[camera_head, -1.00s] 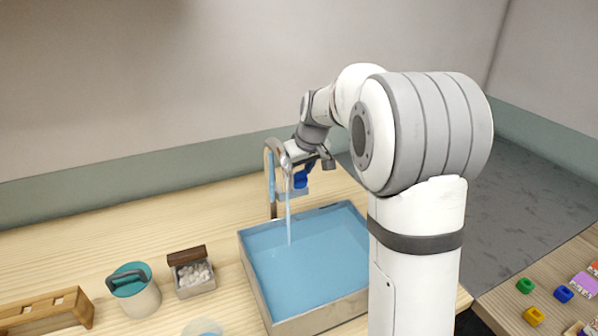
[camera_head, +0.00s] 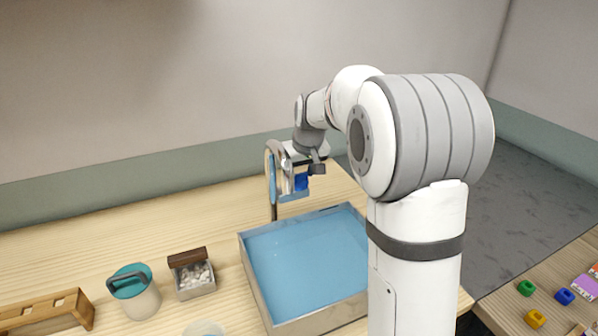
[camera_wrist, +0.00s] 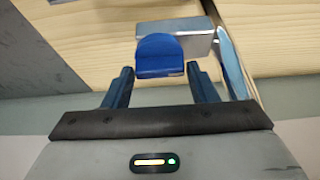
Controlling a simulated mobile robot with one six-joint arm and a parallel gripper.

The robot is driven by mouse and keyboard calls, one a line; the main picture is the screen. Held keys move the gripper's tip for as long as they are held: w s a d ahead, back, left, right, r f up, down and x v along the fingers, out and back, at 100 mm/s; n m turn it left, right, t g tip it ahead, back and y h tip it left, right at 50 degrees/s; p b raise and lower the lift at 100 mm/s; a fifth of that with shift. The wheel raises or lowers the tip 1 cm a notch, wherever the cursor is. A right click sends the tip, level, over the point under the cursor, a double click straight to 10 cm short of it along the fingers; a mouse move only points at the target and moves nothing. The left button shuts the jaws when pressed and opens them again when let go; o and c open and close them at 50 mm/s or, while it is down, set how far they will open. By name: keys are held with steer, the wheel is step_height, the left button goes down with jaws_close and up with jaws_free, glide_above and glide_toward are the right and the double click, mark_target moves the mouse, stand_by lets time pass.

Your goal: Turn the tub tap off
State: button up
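The metal tap (camera_head: 273,185) stands at the back edge of the tub (camera_head: 252,284), which holds blue water (camera_head: 305,262). No stream falls from the spout into the tub. The tap's blue lever (camera_head: 301,182) shows beside my gripper (camera_head: 300,171). In the wrist view, the blue lever (camera_wrist: 160,52) sits in front of the gap between my two dark fingers, with the tap's grey metal body (camera_wrist: 200,38) behind it. My gripper (camera_wrist: 161,75) is open there, with space on both sides of the lever. My arm hides the tub's right side.
A teal-lidded canister (camera_head: 137,293), a box of pale pebbles (camera_head: 194,275), a wooden rack (camera_head: 45,310) and a pale cup (camera_head: 204,328) stand left of the tub. Small coloured pieces (camera_head: 535,318) lie on a separate table at right. The counter behind the canister is clear.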

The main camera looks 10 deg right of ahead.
steer(key=o, duration=0.4)
steer(key=shift+c, duration=0.2)
steer(key=v, duration=0.7)
steer(key=shift+r, duration=0.4)
steer(key=shift+s+r, duration=0.1)
